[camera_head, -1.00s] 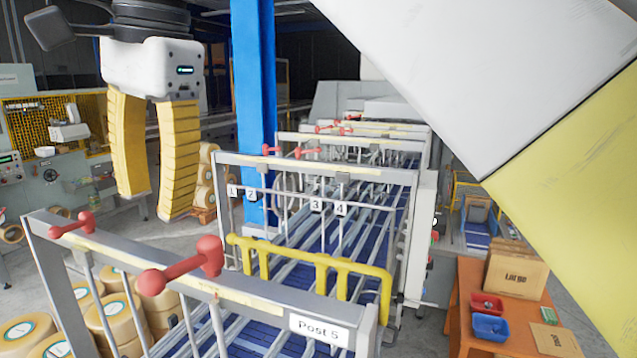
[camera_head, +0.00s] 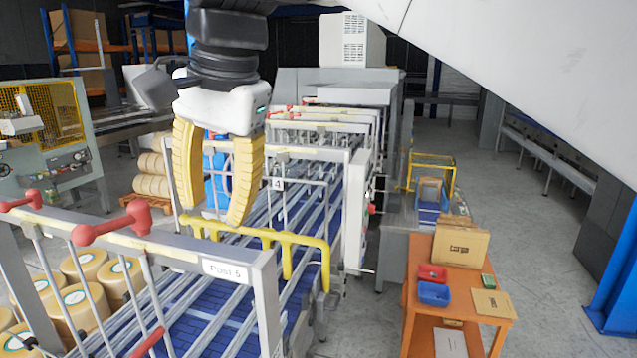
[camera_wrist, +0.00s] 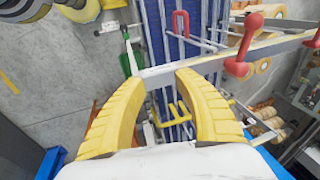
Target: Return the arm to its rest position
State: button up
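My gripper (camera_head: 216,213) hangs with its two yellow ribbed fingers pointing down, above the conveyor near the "Post 5" frame. The fingers bow outward, and a clear gap shows between their tips with nothing held. In the wrist view my gripper (camera_wrist: 160,78) also shows a gap between the fingertips, with the rails and a yellow bracket beyond it. A large pale link of my own arm crosses the top right of the head view.
A yellow guard rail (camera_head: 262,235) and the "Post 5" crossbar (camera_head: 226,268) with red handles stand close below. At right, an orange table (camera_head: 420,308) holds a "Large" carton (camera_head: 459,246), a red bin (camera_head: 432,272) and a blue bin (camera_head: 434,293). Open floor lies right of it.

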jog(key=w+d+f+n+t, duration=0.1)
jog(key=d+f, duration=0.5)
jog(key=d, duration=0.3)
jog(key=d+f+t, duration=0.2)
jog(key=d+f, duration=0.4)
jog(key=d, duration=0.3)
jog(key=s+d+f+n+t+h, duration=0.1)
jog(key=s+d+f, duration=0.3)
jog(key=d+f, duration=0.45)
jog(key=s+d+f+n+t+h, duration=0.1)
jog(key=s+d+f+h, duration=0.15)
jog(key=d+f, duration=0.6)
notch_tip(320, 180, down, 43)
jog(key=a+y+b, duration=0.1)
jog(key=a+b, duration=0.1)
jog(key=b, duration=3.9)
jog(key=shift+s+a, duration=0.15)
jog(key=shift+a, duration=0.15)
jog(key=shift+r, duration=0.1)
